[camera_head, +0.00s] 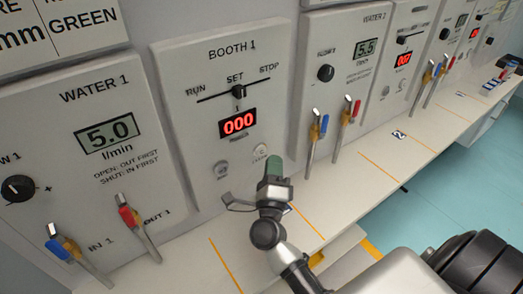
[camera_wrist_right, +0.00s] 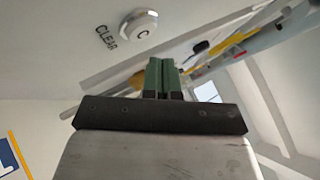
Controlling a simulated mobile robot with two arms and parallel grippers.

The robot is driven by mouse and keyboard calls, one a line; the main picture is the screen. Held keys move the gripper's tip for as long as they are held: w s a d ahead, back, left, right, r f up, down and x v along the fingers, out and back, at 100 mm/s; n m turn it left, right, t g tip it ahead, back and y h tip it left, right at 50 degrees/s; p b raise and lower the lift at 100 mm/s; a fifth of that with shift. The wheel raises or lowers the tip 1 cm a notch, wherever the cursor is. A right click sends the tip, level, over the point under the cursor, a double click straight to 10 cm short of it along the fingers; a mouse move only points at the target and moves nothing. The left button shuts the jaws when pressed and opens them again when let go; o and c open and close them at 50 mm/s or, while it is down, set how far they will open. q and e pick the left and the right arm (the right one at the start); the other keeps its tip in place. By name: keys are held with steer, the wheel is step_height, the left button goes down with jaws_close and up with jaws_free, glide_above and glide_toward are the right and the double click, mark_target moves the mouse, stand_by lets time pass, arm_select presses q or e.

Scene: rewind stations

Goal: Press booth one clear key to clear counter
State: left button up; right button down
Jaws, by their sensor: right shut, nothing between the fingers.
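The booth one panel (camera_head: 200,70) has a red counter display (camera_head: 238,123) reading 000. The clear key (camera_head: 261,152) is a round pale button at the panel's lower right. In the right wrist view the clear key (camera_wrist_right: 138,24) shows a "C", with "CLEAR" printed beside it. My right gripper (camera_head: 273,168) is shut and empty, its green fingertips just below and right of the key in the head view. In the right wrist view the fingertips (camera_wrist_right: 164,66) appear apart from the key; exact depth is hard to tell. My left gripper is not in view.
Water 1 panel (camera_head: 70,110) with red and blue valve handles is at left. Water 2 panel (camera_head: 340,45) and its handles (camera_head: 347,112) stand to the right. A white ledge (camera_head: 400,165) runs below the panels.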

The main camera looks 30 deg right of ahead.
steer(key=shift+s+d, duration=0.15)
steer(key=shift+s, duration=1.95)
